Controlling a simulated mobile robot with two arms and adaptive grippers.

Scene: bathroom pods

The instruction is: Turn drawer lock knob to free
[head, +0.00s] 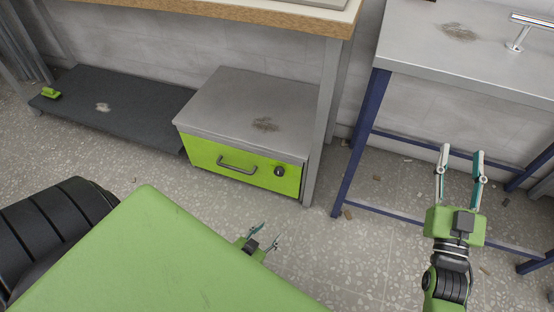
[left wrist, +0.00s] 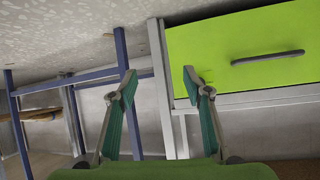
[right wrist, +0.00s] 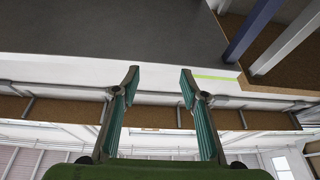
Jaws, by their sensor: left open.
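The drawer lock knob (head: 279,171) is a small dark round knob at the right end of the green drawer front (head: 228,169). A dark bar handle (head: 238,166) is left of it. The drawer looks shut in its grey cabinet. My left gripper (head: 270,232) is open and empty, in front of and below the drawer, apart from the knob. In the left wrist view the drawer front (left wrist: 225,45) and handle (left wrist: 268,57) appear upside down; I cannot make out the knob there. My right gripper (head: 461,152) is open and empty, by the blue-legged table.
A wood-edged bench (head: 270,14) overhangs the cabinet, with a grey leg (head: 325,115) close right of the drawer. A metal table (head: 470,55) with blue legs stands at right. A dark low shelf (head: 125,110) lies at left. The speckled floor before the drawer is mostly clear.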

